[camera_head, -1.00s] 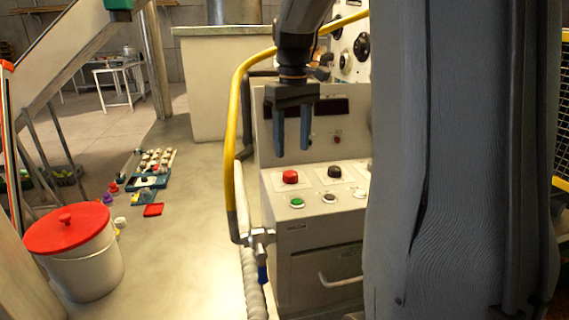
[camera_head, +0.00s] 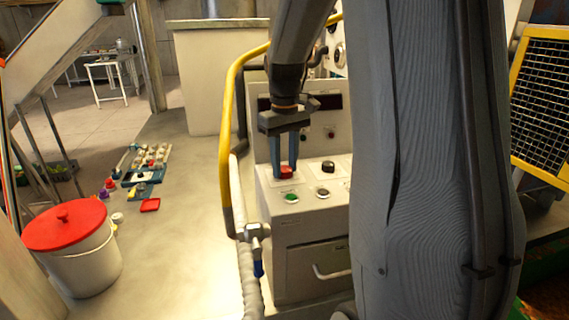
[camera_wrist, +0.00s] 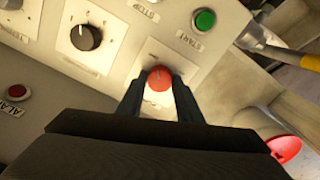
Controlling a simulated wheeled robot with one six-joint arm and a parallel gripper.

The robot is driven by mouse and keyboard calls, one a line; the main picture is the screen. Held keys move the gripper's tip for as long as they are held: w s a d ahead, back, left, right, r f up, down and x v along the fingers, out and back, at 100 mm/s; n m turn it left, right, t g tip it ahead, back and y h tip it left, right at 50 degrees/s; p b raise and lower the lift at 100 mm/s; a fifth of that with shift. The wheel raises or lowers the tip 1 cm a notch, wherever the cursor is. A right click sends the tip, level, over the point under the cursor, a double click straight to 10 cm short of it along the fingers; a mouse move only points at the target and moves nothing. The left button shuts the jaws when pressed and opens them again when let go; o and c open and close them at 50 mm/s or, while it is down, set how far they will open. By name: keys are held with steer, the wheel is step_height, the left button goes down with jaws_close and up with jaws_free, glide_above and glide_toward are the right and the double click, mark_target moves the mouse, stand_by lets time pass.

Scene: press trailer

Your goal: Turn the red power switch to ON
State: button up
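The red power switch (camera_head: 286,172) is a round red knob on the sloped top of a grey control console (camera_head: 308,222). It also shows in the wrist view (camera_wrist: 158,79), on a pale label plate whose words I cannot read. My gripper (camera_head: 285,166) points down at the knob, one finger on each side of it. In the wrist view my fingers (camera_wrist: 159,88) flank the knob closely. Whether they touch or squeeze it is not clear. The setting of the knob cannot be told.
A black knob (camera_wrist: 86,37) sits beside the red one. A green START button (camera_wrist: 204,20) and a red ALARM button (camera_wrist: 15,90) are near. A yellow rail (camera_head: 228,130) runs along the console's left. A white bucket with a red lid (camera_head: 66,224) stands on the floor left.

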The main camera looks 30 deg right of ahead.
steer(key=c, duration=0.4)
steer(key=m+p, duration=0.2)
steer(key=m, duration=0.1)
steer(key=shift+r+m, duration=0.1)
steer(key=shift+m, duration=0.3)
steer(key=m+p, duration=0.1)
steer(key=m, duration=0.3)
steer(key=shift+m, duration=0.3)
steer(key=m+p, duration=0.1)
steer(key=m, duration=0.3)
steer(key=shift+p, duration=0.3)
steer(key=shift+m+p, duration=0.4)
steer(key=shift+m, duration=2.3)
